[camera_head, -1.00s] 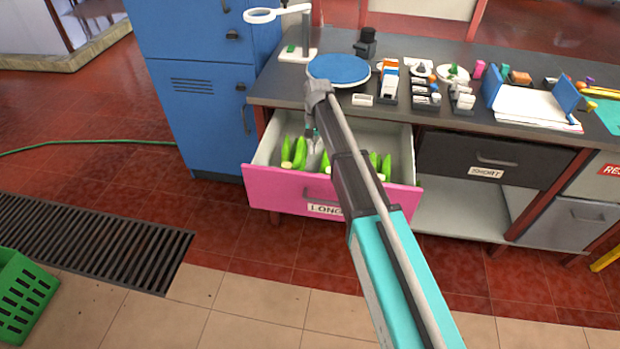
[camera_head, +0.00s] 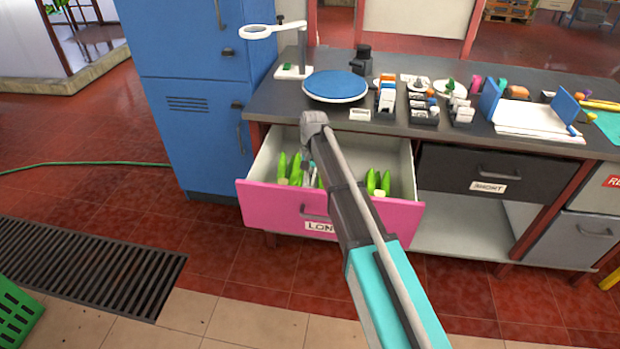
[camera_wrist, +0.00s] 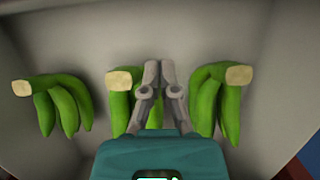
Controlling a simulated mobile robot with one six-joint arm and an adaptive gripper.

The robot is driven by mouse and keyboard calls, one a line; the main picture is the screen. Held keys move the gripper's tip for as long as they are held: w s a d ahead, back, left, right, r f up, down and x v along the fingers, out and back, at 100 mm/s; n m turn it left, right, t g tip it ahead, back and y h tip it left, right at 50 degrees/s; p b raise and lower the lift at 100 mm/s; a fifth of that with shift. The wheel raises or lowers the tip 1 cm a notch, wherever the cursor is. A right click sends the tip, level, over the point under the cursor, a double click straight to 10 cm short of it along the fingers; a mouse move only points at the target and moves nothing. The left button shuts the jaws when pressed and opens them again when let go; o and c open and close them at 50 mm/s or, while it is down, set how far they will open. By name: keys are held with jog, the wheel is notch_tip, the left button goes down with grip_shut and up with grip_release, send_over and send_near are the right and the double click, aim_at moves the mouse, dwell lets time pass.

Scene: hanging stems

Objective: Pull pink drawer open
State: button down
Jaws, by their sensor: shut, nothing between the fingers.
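The pink drawer (camera_head: 270,204) hangs in the bench and stands pulled out, its light grey inside showing. Its front has a handle (camera_head: 313,213) and a label that my arm partly covers. Green banana-like bunches (camera_head: 295,172) lie inside; the wrist view shows them as three bunches (camera_wrist: 223,100) with cut stems. My gripper (camera_wrist: 158,70) is shut and empty, over the drawer's inside at the middle bunch, which it partly hides. I cannot tell whether it touches that bunch. In the head view, my arm hides most of the gripper.
A dark drawer (camera_head: 468,171) labelled SHORT is closed to the right. A blue cabinet (camera_head: 190,95) stands close on the left. The worktop (camera_head: 430,130) above holds a blue disc (camera_head: 335,86) and small items. The floor in front has a grate (camera_head: 90,265) and a green crate.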

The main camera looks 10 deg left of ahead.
aim_at(305, 206)
jog(key=shift+s+a+f+b, duration=0.1)
jog(key=shift+s+f+b, duration=0.9)
jog(key=shift+s, duration=0.3)
jog(key=shift+s+f+b, duration=0.75)
jog(key=shift+s+f, duration=0.3)
jog(key=shift+s, duration=0.2)
jog(key=shift+s, duration=2.6)
jog(key=shift+a, duration=0.1)
jog(key=shift+w, duration=0.15)
